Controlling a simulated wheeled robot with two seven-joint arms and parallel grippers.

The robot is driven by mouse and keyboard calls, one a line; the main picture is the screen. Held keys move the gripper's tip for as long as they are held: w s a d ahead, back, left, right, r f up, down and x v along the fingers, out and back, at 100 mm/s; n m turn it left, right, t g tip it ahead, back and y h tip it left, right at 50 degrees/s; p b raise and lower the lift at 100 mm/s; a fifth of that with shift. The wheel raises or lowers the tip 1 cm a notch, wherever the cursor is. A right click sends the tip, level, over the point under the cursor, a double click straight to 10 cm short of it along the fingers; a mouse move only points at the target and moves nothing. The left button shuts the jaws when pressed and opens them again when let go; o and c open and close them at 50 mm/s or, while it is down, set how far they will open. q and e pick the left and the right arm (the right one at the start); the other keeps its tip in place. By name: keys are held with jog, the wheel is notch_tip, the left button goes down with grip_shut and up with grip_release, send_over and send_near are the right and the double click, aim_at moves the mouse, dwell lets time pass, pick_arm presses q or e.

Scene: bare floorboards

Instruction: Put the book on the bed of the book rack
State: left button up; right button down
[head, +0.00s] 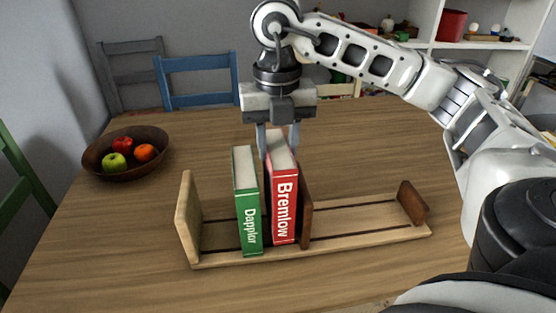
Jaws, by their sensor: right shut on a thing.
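A wooden book rack (360,236) stands on the table, with a tall end board at its left, a shorter one at its right and a dark brown divider near its middle. My right gripper (278,140) points down and is shut on the top of the red book. The red book's lower edge is at the rack's bed; I cannot tell whether it touches. My left gripper is not in view.
A brown bowl (98,163) with red, green and orange fruit stands at the table's left. Chairs, one of them a blue chair (200,75), stand behind the wooden table (120,235). White shelves are at the back right. The rack's bed is empty right of the divider.

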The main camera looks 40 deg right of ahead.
jog(key=shift+f, duration=1.55)
jog(key=shift+f, duration=0.15)
jog(key=c, duration=1.2)
grip_release()
jog(key=shift+c, duration=0.2)
jog(key=shift+o, duration=0.2)
